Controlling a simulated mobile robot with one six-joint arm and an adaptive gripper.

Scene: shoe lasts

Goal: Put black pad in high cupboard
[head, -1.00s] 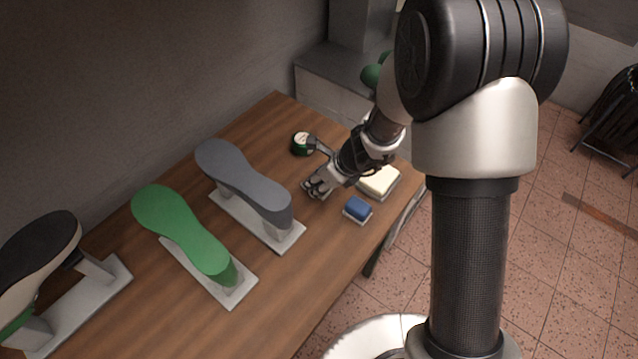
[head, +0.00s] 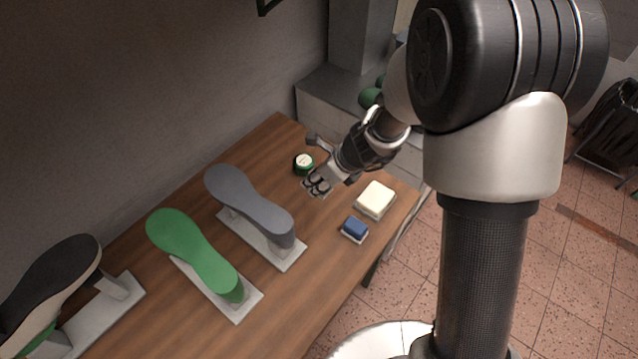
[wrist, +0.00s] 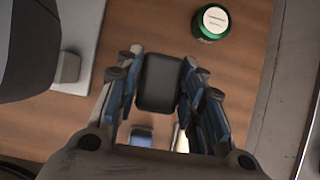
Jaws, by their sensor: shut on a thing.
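The black pad (wrist: 158,82) is a dark rounded block between my fingers in the wrist view. My gripper (wrist: 160,90) is shut on it, with fingers on both sides. In the head view my gripper (head: 320,182) is over the far end of the wooden table; the pad is hard to make out there among the fingers. How high it is above the table I cannot tell. No cupboard can be made out for certain; only a dark corner with a green edge (head: 268,6) shows at the top of the head view.
A green round tin (head: 303,163) stands close behind my gripper. A cream block (head: 376,198) and a blue block (head: 355,228) lie to its right. Grey (head: 250,205), green (head: 195,250) and black (head: 50,285) shoe forms stand to its left. A wall runs behind the table (head: 285,310).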

